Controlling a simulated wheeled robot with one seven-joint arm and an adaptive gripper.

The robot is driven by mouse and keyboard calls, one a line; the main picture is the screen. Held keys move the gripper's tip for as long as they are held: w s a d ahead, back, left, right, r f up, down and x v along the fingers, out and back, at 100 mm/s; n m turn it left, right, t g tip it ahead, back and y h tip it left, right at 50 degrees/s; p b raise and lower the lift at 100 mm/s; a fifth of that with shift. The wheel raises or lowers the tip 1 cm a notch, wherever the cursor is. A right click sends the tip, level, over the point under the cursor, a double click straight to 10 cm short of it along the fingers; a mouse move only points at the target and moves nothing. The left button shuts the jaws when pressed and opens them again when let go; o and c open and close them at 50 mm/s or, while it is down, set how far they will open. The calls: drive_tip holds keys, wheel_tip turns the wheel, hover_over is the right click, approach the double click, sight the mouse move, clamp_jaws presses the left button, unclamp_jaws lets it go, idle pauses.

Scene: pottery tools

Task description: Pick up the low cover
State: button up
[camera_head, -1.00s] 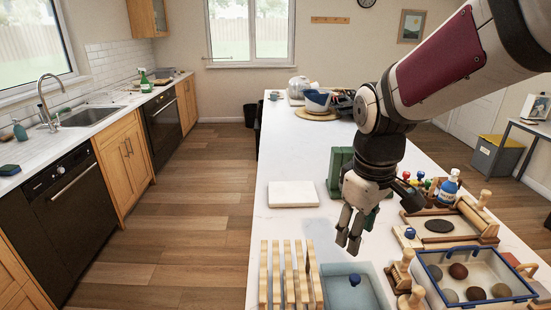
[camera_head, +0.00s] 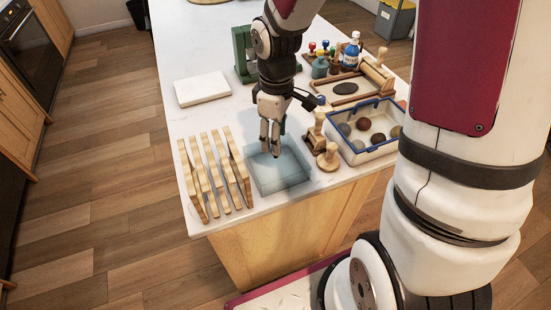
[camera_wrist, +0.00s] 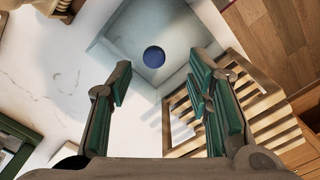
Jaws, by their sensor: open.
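The low cover (camera_head: 283,172) is a pale blue-grey, square, flat piece near the front edge of the white counter. In the wrist view the cover (camera_wrist: 120,42) shows a round dark blue knob (camera_wrist: 153,57) on its top. My gripper (camera_head: 270,148) points down above the cover, and its fingers hide the knob in the head view. In the wrist view my gripper (camera_wrist: 158,85) is open, with green-padded fingers spread wide and nothing between them. The knob appears beyond the fingertips, between the two sides. I cannot tell the exact height gap.
A slatted wooden rack (camera_head: 214,178) stands close left of the cover. Wooden stamps (camera_head: 328,158) and a blue-rimmed tray (camera_head: 366,155) with several round lumps are close on the right. A white slab (camera_head: 202,88) lies behind the rack, with bare counter around it.

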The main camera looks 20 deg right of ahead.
sight(276, 160)
drive_tip(key=shift+w+d+f, duration=0.1)
drive_tip(key=shift+w+f, duration=0.1)
drive_tip(key=shift+f, duration=1.1)
drive_tip(key=shift+w+f, duration=0.15)
drive_tip(key=shift+f, duration=1.15)
clamp_jaws()
